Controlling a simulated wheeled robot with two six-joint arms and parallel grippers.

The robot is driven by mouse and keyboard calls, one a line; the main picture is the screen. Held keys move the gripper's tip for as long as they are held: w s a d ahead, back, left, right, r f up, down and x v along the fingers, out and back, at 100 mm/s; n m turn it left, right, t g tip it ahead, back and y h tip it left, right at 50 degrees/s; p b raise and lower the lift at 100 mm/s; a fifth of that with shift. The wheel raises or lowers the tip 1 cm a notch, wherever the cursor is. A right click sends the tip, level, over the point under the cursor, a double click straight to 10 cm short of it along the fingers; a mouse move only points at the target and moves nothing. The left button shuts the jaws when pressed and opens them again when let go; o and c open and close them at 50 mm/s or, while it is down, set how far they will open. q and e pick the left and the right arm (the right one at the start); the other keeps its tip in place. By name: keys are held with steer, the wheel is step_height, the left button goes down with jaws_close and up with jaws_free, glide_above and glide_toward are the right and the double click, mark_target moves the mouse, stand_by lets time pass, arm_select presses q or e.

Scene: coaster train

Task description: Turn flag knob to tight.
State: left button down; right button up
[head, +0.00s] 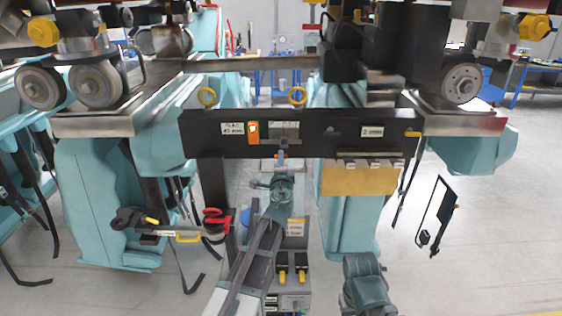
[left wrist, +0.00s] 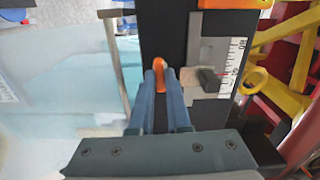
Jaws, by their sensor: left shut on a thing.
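My left gripper (head: 282,162) reaches up from below to the lower edge of the black beam (head: 330,130) in the head view. In the left wrist view its two blue fingers (left wrist: 160,85) are shut on a small orange knob (left wrist: 159,70), which appears to be the flag knob. Only its rounded end shows between the fingertips, so which way it is turned cannot be told. Beside it is a grey bracket with a dark block (left wrist: 211,80) and a white scale (left wrist: 232,68) with a red mark.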

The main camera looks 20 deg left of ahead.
arm_select(q)
steer(key=shift+m, duration=0.4)
steer(key=c, duration=0.9)
jaws_free()
steer(key=v, duration=1.4)
steer(key=shift+w, duration=0.1)
